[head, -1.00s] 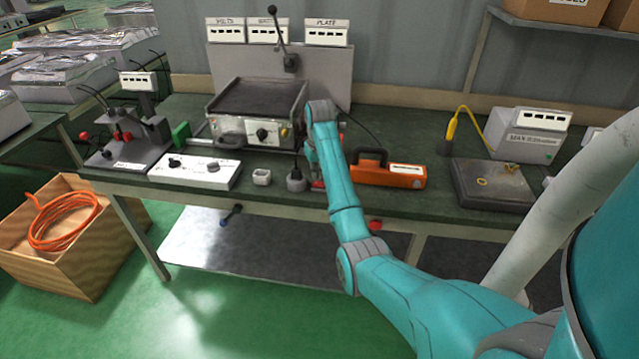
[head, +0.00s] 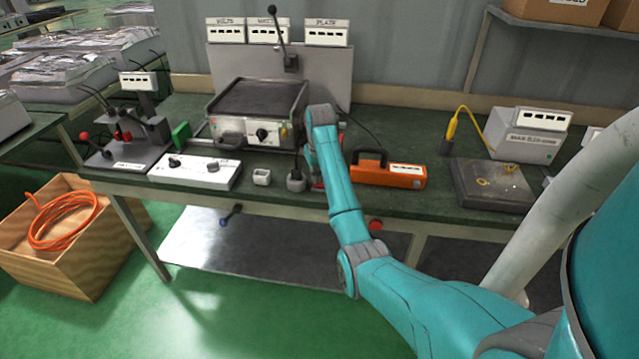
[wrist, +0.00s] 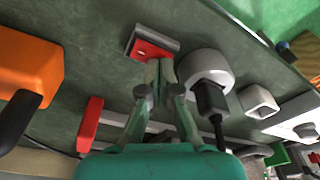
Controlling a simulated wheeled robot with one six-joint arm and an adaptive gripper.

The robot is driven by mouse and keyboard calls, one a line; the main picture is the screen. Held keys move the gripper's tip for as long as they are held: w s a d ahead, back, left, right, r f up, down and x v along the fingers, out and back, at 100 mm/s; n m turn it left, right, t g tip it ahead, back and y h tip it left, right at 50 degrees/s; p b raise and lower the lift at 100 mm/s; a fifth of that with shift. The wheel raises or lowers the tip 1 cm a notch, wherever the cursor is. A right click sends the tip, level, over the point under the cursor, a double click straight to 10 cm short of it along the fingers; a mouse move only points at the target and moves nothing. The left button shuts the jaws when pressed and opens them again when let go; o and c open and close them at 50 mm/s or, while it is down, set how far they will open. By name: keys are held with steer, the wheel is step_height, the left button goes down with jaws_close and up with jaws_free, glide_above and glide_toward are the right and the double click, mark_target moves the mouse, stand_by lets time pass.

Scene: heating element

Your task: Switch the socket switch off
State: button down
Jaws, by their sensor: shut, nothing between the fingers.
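The socket switch (wrist: 152,46), a red rocker in a grey housing, is at the upper middle of the wrist view. In the head view my arm mostly hides it. My gripper (wrist: 159,68) is shut and empty, its fingertips just below the red rocker in the wrist view. I cannot tell whether they touch it or which way the rocker is tilted. The round grey socket (wrist: 207,66) with a dark plug and cord stands right beside the fingers. The socket also shows in the head view (head: 296,183), left of my arm.
An orange tool (head: 388,175) lies right of my arm. A red block (wrist: 90,124) is left of my fingers. A small white cup-like block (head: 262,177) and a white control box (head: 196,170) stand to the left. The hot plate unit (head: 258,97) is behind.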

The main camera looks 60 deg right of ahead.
steer(key=shift+f, duration=0.4)
stand_by(0.4)
